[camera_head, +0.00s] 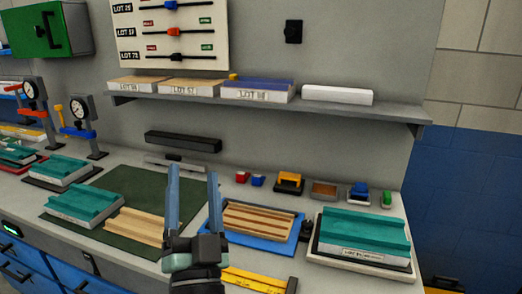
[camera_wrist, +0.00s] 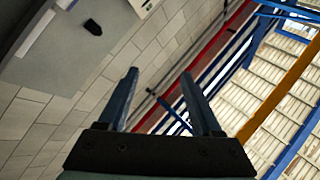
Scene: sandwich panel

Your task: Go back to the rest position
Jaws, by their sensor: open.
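My gripper (camera_head: 193,205) is raised in front of the workbench in the head view, with its two long blue fingers pointing up. The fingers are apart and nothing is between them. In the wrist view my gripper (camera_wrist: 163,95) also shows open and empty, aimed toward the upper wall and roof. It touches none of the things on the bench, as far as I can see. My wrist hides part of the bench below it.
A green mat (camera_head: 118,238) bears teal blocks and a wooden piece. A striped panel lies on a blue board (camera_head: 265,248). A teal mould (camera_head: 360,236) stands at right. A shelf (camera_head: 270,108) with boxes runs along the wall. A yellow ruler (camera_head: 258,280) lies in front.

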